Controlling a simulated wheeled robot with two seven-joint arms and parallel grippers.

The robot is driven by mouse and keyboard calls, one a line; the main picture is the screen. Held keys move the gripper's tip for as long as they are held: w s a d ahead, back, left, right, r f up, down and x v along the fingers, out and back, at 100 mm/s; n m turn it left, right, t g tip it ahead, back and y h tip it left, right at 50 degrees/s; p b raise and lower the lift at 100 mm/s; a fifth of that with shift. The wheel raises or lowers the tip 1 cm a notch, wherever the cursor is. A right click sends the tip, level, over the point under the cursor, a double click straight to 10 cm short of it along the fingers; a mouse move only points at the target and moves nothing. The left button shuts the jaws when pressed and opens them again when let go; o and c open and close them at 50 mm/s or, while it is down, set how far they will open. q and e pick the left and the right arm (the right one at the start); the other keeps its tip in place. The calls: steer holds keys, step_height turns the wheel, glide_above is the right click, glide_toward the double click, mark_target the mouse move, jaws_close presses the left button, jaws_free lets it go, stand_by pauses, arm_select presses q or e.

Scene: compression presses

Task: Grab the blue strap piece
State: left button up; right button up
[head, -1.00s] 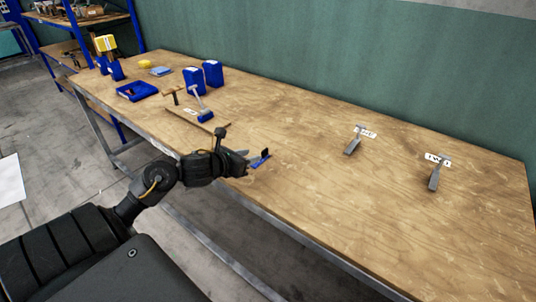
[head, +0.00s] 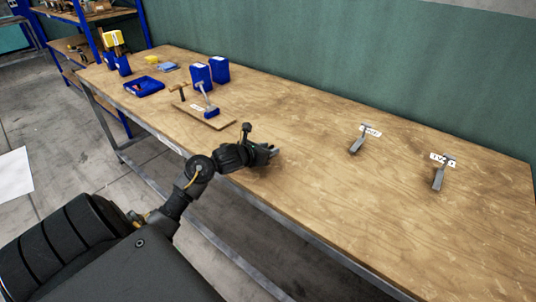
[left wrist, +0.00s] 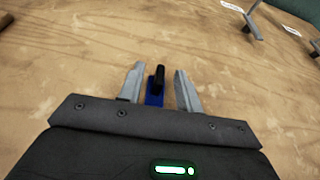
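The blue strap piece (left wrist: 154,97), with a black upright part, lies on the wooden table between my left gripper's two fingers in the left wrist view. My left gripper (left wrist: 157,78) is open, with a finger on either side of the piece and small gaps visible. In the head view my left gripper (head: 273,152) is low over the table near its front edge, and it hides the strap piece there. My right gripper is not in view.
A board with tools (head: 213,119), a blue tray (head: 144,91) and blue bins (head: 201,75) are at the left. The middle is clear.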

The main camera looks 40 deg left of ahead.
arm_select(q)
steer(key=shift+w+f, duration=0.15)
steer(key=shift+w, duration=0.1)
steer(key=shift+c, duration=0.4)
jaws_close()
